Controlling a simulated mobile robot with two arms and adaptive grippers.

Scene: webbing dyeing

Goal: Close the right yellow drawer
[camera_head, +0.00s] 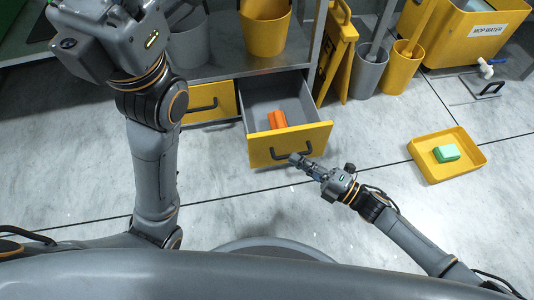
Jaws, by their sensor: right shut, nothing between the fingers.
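The right yellow drawer (263,149) is pulled out from under the shelf unit, with its grey inside showing. An orange object (277,119) lies in it near the front panel. The black handle (291,153) is on the outside of the panel. My right gripper (296,159) is shut and empty at the front panel, right by the handle. I cannot tell whether it touches the handle. My left arm rises at the left; its gripper fingers are not visible, beyond the top edge.
The left yellow drawer (208,103) is shut. Yellow and grey buckets stand on the shelf (235,68) above. A yellow folded sign (337,60) stands right of the unit. The floor before the drawer is clear.

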